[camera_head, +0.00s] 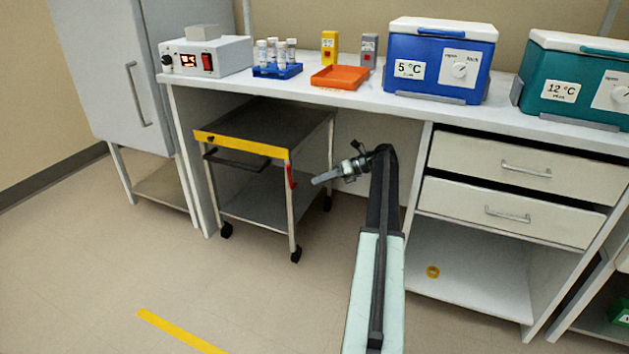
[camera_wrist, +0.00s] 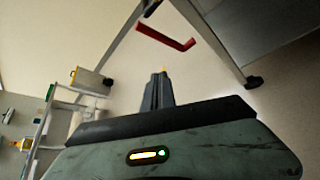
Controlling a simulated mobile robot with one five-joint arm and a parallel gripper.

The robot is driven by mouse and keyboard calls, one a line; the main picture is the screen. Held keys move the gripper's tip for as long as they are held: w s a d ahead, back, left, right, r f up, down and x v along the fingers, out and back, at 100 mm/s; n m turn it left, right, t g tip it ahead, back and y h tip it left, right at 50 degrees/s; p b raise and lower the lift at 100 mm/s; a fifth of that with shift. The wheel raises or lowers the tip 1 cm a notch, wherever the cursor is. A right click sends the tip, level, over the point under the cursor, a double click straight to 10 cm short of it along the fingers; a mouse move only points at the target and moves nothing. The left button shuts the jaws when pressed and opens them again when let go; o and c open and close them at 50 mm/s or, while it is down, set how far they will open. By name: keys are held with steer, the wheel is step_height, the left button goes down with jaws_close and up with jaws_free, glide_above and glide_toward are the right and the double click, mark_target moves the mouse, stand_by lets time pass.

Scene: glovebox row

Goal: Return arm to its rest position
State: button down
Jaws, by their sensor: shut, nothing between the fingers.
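My gripper (camera_head: 326,178) is in the middle of the head view, at the end of my extended arm. It points left, in front of the cart and below the bench top. Its fingers are together with nothing between them. The closed fingers also show in the wrist view (camera_wrist: 161,88). The gripper appears apart from the cart, though the exact gap is hard to judge.
A wheeled cart (camera_head: 240,147) with a red handle (camera_head: 291,177) stands under the bench (camera_head: 330,94). Two drawers (camera_head: 500,200) are at right. A blue cooler (camera_head: 441,60), teal cooler (camera_head: 577,80) and orange tray (camera_head: 340,77) stand on top. The floor in front is open.

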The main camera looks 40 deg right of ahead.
stand_by(0.4)
steer(key=w+a+f+n+g+h+p, duration=0.1)
steer(key=a+f+n+g, duration=0.2)
steer(key=a+n, duration=0.75)
steer(key=w+a+f+n+g+h+p, duration=0.1)
steer(key=w+a+f+n+g, duration=0.15)
steer(key=a, duration=1.55)
steer(key=s+a+f+n+g+h+p, duration=0.1)
steer(key=s+a+n+h, duration=0.1)
steer(key=s+a+n, duration=0.4)
steer(key=s+a+f+n+g+h, duration=0.2)
steer(key=a+n, duration=0.6)
steer(key=a, duration=0.2)
steer(key=s+a+f+n+g+h+p, duration=0.1)
steer(key=s+a+n+h, duration=0.1)
steer(key=s+a+n, duration=0.4)
step_height(320, 180, up, 38)
steer(key=w+a+n+p, duration=0.1)
steer(key=a+n+p, duration=0.1)
steer(key=p, duration=3.6)
steer(key=shift+w+a+h, duration=0.3)
steer(key=shift+w+h, duration=0.1)
steer(key=shift+f, duration=0.1)
